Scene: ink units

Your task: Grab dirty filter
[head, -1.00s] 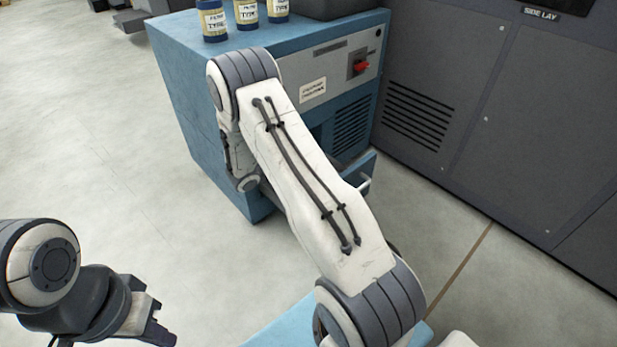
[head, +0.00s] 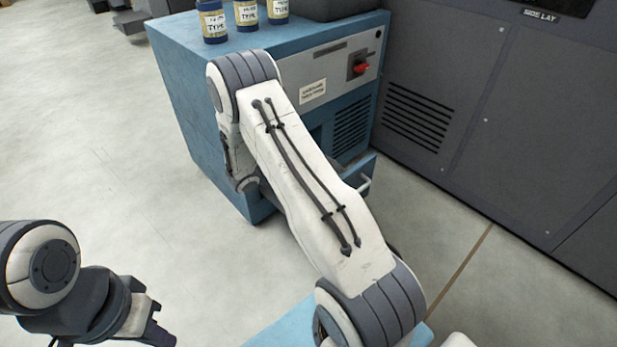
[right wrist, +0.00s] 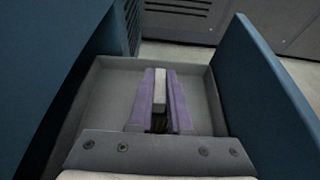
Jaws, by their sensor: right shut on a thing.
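My right gripper (right wrist: 160,76) is shut on a narrow pale block, which I take to be the dirty filter (right wrist: 160,92), in the right wrist view. The block sits between the two purple-grey fingers, over or inside a grey-walled open drawer (right wrist: 98,80). I cannot tell whether it touches the drawer floor. In the head view my right arm hides this gripper and the block. My left gripper (head: 155,332) is at the lower left of the head view, away from the cabinet. Its jaw opening does not show clearly.
The drawer's blue front (right wrist: 262,88) stands pulled out from the blue cabinet (head: 190,110). Several labelled jars (head: 212,22) stand on the cabinet top. A red switch (head: 359,67) is on its front. A large grey machine (head: 470,100) stands at the right.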

